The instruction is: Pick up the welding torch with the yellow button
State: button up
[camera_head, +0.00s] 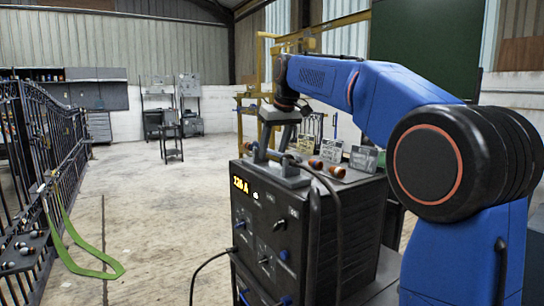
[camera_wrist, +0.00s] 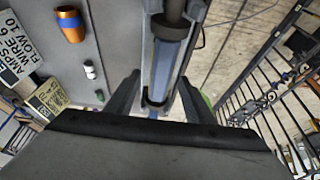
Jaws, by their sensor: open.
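My gripper (camera_head: 273,150) points down over the top of the black welding machine (camera_head: 270,235), at a grey cradle (camera_head: 287,180). In the wrist view its two fingers stand apart, one on each side of a long grey-blue bar with a dark upper end. This looks like a welding torch (camera_wrist: 166,60) lying in the cradle, but I cannot be sure. I cannot tell whether the fingers touch it. No yellow button shows in either view. In the head view the torch is mostly hidden by the gripper and cradle. A dark cable (camera_head: 334,195) hangs from there down the machine's front.
A black metal gate (camera_head: 40,150) is at left. The floor between is mostly clear.

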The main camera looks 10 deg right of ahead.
grip_shut()
